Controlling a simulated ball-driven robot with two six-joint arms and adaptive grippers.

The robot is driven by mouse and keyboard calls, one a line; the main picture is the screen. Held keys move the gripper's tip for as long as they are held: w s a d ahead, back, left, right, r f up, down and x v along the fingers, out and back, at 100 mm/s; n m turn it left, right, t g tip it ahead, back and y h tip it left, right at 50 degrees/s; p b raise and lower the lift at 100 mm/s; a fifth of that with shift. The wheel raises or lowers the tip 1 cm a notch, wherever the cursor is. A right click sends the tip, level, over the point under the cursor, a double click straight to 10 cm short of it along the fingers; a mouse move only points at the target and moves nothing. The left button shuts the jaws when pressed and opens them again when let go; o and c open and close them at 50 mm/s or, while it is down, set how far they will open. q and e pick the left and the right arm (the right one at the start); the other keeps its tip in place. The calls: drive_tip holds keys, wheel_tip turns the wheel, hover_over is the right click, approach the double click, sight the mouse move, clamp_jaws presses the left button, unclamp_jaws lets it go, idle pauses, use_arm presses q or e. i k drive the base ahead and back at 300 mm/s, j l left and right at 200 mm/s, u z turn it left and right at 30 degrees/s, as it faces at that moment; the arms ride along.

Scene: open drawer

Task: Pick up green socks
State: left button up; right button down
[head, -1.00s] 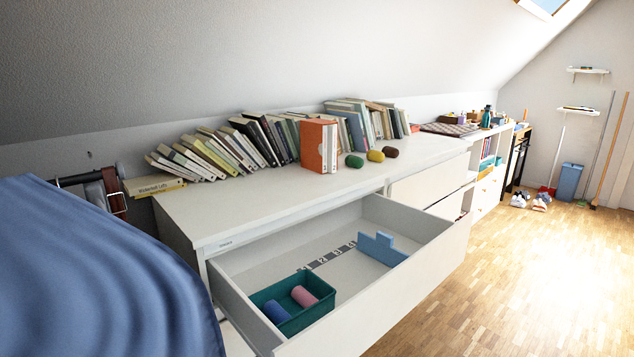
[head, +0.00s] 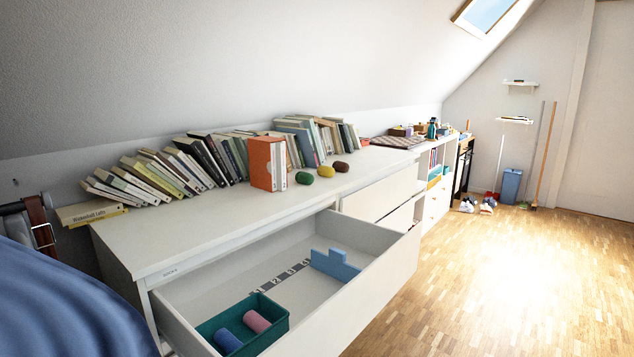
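The green socks (head: 305,176) are a small rolled bundle on the white dresser top, just right of the orange and white box files. A yellow bundle (head: 326,172) and a brown bundle (head: 341,167) lie to their right. The top drawer (head: 391,262) is pulled open. In it, a teal box (head: 276,328) holds a blue roll (head: 228,341) and a pink roll (head: 257,321). Neither of my grippers is in view.
Leaning books (head: 160,172) line the back of the dresser top (head: 217,220). The orange box file (head: 262,164) stands close to the green socks. Blue dividers (head: 335,265) stand in the drawer. A blue-covered bed (head: 60,305) is at lower left. The wooden floor (head: 480,290) at right is clear.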

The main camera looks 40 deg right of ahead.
sight(302, 177)
drive_tip(key=l+z, duration=0.15)
drive_tip(key=z, duration=0.9)
drive_tip(key=i+l+z, duration=0.65)
drive_tip(key=i+l, duration=0.15)
drive_tip(key=i+l+z, duration=0.2)
drive_tip(key=i+z, duration=0.15)
drive_tip(key=i, duration=0.15)
drive_tip(key=i+l+z, duration=0.1)
drive_tip(key=i, duration=0.55)
drive_tip(key=i+l+z, duration=0.1)
drive_tip(key=i, duration=0.55)
drive_tip(key=i+u, duration=0.35)
drive_tip(key=i+l+u, duration=0.15)
drive_tip(key=u, duration=0.25)
drive_tip(key=i+l+u, duration=0.15)
drive_tip(key=u, duration=0.2)
drive_tip(key=i+l, duration=0.05)
drive_tip(key=i, duration=0.05)
